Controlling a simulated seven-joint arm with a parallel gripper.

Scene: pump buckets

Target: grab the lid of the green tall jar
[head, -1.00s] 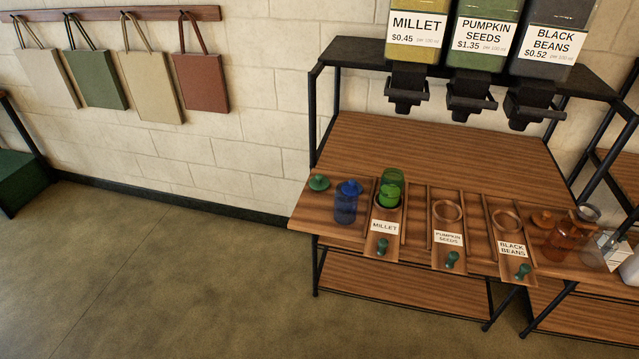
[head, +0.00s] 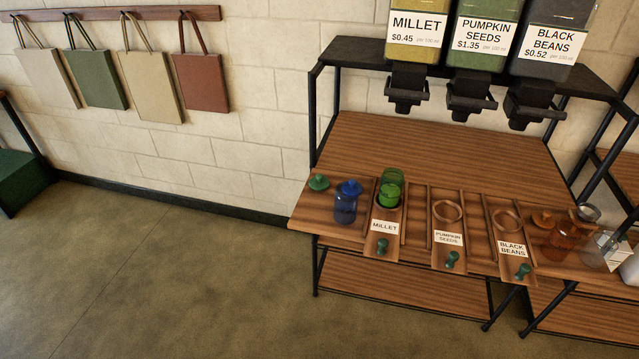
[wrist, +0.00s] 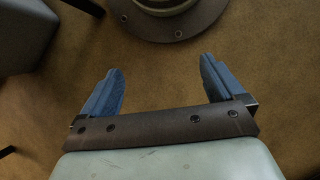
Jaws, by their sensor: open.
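The green tall jar (head: 391,187) stands without its lid in the ring of the millet tray (head: 384,227) on the wooden shelf. A green lid with a knob (head: 319,182) lies on the shelf at its left end, left of the blue jar (head: 346,205). My gripper (wrist: 160,85) shows only in the wrist view. Its two blue fingers are wide apart with nothing between them, over a brown floor. Neither the green jar nor its lid shows in the wrist view.
The blue jar wears a blue lid, close to the green lid. Dispensers (head: 407,85) hang above the shelf. An orange jar (head: 563,237) stands right of the black beans tray (head: 510,247). The wrist view shows a round brown base (wrist: 172,22) at the top.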

